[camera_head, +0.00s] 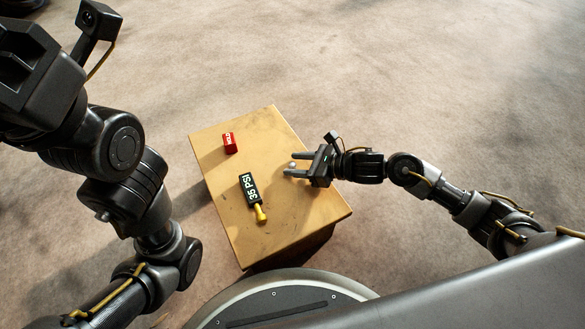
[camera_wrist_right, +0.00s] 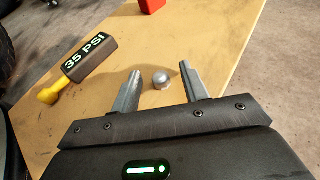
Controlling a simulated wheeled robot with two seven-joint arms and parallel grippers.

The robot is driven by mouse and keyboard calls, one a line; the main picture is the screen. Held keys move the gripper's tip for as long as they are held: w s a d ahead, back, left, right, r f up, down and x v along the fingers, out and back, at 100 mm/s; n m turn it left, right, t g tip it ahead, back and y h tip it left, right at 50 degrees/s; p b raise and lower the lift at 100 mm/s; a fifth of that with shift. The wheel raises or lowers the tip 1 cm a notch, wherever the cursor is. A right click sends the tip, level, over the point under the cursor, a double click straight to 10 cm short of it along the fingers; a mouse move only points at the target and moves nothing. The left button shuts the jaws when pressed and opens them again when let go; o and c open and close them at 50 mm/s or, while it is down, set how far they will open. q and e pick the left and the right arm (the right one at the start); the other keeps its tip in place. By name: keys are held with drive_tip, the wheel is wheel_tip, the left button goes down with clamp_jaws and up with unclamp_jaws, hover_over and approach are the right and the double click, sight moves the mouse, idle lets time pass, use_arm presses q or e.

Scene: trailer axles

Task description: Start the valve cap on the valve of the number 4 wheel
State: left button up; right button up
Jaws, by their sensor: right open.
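The small silver-grey valve cap (camera_wrist_right: 161,80) stands on the tan table between the spread fingers of my right gripper (camera_wrist_right: 157,84). Bare table shows on both sides of it, so the fingers are apart from it. In the head view the cap (camera_head: 292,166) is a tiny grey spot at the open right gripper (camera_head: 289,164), low over the table's right side. My left arm rises along the left of the head view; its gripper fingers do not show. No wheel marked 4 and no valve can be made out.
The tan table (camera_head: 215,150) holds a red block (camera_head: 230,143) with white lettering and a black PSI gauge (camera_head: 249,187) with a yellow end. A dark, partly cut-off object (camera_head: 20,5) lies at the far top left.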

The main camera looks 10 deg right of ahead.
clamp_jaws()
drive_tip(key=shift+r, duration=0.15)
